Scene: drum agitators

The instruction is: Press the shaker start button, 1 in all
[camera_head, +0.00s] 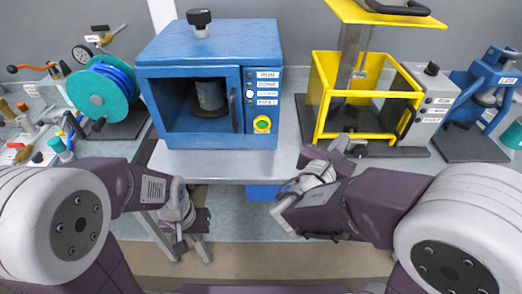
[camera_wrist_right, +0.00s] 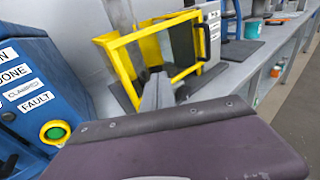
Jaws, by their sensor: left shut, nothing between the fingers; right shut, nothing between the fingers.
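The shaker is a blue box (camera_head: 208,62) with an open-fronted chamber, standing on the grey bench. A dark can (camera_head: 210,95) sits inside the chamber. The green start button (camera_head: 262,124) in a yellow ring is low on the right front panel, under labels such as RUN and FAULT. It also shows at the lower left of the right wrist view (camera_wrist_right: 55,132). My right gripper (camera_head: 338,145) is shut and empty, to the right of the button and apart from it, in front of the yellow frame. My left gripper (camera_head: 180,250) is shut and empty, low in front of the bench edge.
A yellow guarded frame (camera_head: 318,100) with a grey control box (camera_head: 432,95) stands right of the shaker. A blue press (camera_head: 485,95) is further right. A teal hose reel (camera_head: 98,92) stands left. Bare bench (camera_head: 205,165) lies before the shaker.

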